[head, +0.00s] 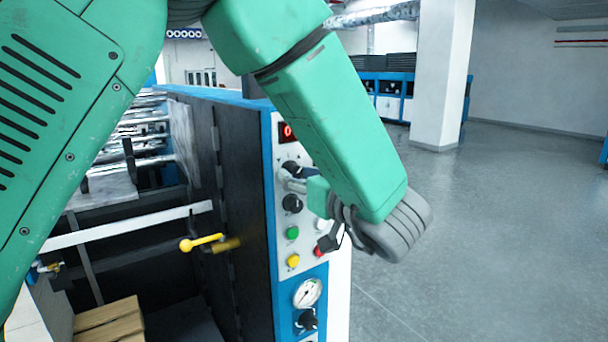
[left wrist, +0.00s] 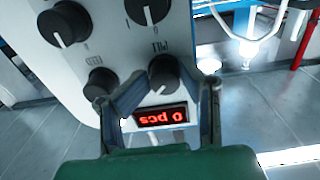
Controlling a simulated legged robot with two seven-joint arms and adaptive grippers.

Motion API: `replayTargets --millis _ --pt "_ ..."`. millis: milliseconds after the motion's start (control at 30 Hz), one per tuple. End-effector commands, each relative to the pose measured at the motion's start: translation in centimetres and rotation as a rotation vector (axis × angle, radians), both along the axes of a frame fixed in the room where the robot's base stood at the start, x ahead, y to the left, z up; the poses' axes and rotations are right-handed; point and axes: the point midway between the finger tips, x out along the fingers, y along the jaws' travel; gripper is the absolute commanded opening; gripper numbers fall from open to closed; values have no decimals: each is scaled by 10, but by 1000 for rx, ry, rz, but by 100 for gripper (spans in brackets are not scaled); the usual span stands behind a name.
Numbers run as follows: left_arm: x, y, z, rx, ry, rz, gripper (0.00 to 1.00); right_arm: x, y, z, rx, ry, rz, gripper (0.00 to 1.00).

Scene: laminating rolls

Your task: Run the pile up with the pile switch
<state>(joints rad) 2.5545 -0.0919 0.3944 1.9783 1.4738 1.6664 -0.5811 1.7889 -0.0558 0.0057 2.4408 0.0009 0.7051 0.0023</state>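The control panel (head: 287,225) of the machine carries several black knobs. My left gripper (head: 290,180) is at its upper part, partly hidden by my arm. In the left wrist view the panel appears upside down. There my left gripper (left wrist: 170,92) has its fingers apart, one each side of a black knob (left wrist: 163,75) next to the red display (left wrist: 160,117). I cannot tell whether they touch it. A second knob (left wrist: 100,83) lies beside the left finger. The labels are too small to read surely, so I cannot tell which is the pile switch. My right gripper is not in view.
Green (head: 292,232) and yellow (head: 293,261) buttons and a gauge (head: 308,292) sit lower on the panel. A yellow-handled lever (head: 200,243) sticks out at the left. Wooden blocks (head: 110,318) lie low inside the machine. Open floor (head: 480,220) and a white pillar (head: 440,80) are at the right.

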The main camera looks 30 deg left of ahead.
Motion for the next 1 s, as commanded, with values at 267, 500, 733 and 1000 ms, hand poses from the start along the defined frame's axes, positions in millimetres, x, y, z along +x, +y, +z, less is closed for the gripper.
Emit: replayTargets --millis 267,500,733,1000 --pt "-5 -3 1 12 6 26 0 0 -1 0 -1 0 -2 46" --pt "-4 -6 2 13 3 20 0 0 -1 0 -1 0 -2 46" --pt "-3 -9 3 3 -25 18 0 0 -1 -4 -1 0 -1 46" --pt "-2 -9 2 -54 -165 15 0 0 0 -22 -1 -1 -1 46"
